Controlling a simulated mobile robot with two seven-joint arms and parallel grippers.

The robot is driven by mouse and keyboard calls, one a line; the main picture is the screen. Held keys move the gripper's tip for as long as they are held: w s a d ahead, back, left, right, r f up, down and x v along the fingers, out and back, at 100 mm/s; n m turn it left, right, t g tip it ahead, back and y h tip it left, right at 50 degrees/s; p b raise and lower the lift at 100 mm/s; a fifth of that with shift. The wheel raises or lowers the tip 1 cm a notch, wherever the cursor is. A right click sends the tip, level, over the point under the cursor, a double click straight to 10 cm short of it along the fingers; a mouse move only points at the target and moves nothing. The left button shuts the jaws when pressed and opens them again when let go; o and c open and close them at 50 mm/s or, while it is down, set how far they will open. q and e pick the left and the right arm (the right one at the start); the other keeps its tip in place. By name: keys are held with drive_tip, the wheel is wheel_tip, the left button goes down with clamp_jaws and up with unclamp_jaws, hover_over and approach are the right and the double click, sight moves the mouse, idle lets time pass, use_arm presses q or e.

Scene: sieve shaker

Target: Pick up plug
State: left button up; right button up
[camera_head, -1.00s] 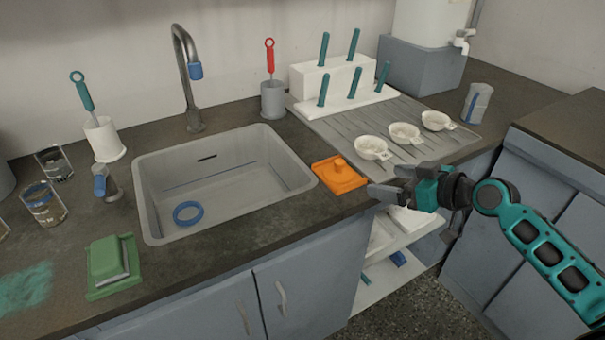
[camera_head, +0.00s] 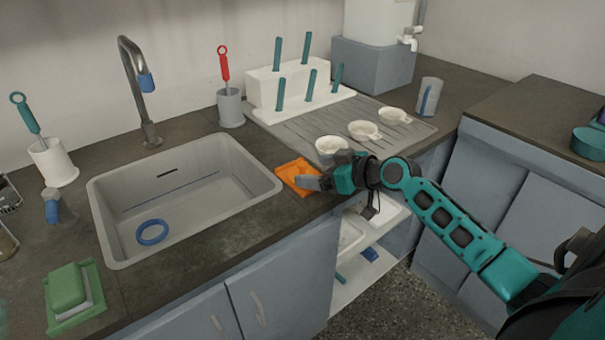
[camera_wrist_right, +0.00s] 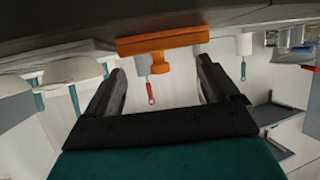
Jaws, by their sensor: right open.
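The orange plug (camera_head: 293,172), a flat square piece with a knob, lies on the counter by the sink's right rim. My right gripper (camera_head: 315,182) reaches in from the right, low over the counter edge, and hides part of the plug. In the right wrist view, which is upside down, the plug (camera_wrist_right: 160,42) shows with its knob between the two spread fingers (camera_wrist_right: 160,70). The fingers are open and I see no grip on the knob. My left gripper is out of view.
The sink (camera_head: 185,198) with a blue ring (camera_head: 152,232) is left of the plug. White cups (camera_head: 363,131) stand on the ribbed drainboard behind my gripper. A green block (camera_head: 68,287) sits at the front left. Open shelves (camera_head: 350,285) are below my arm.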

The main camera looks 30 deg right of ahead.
sight(303, 169)
drive_tip(key=x, duration=0.4)
drive_tip(key=shift+w+a, duration=0.1)
drive_tip(key=shift+w, duration=0.35)
drive_tip(key=shift+s, duration=0.1)
drive_tip(key=c, duration=0.9)
drive_tip(key=shift+f, duration=0.15)
clamp_jaws()
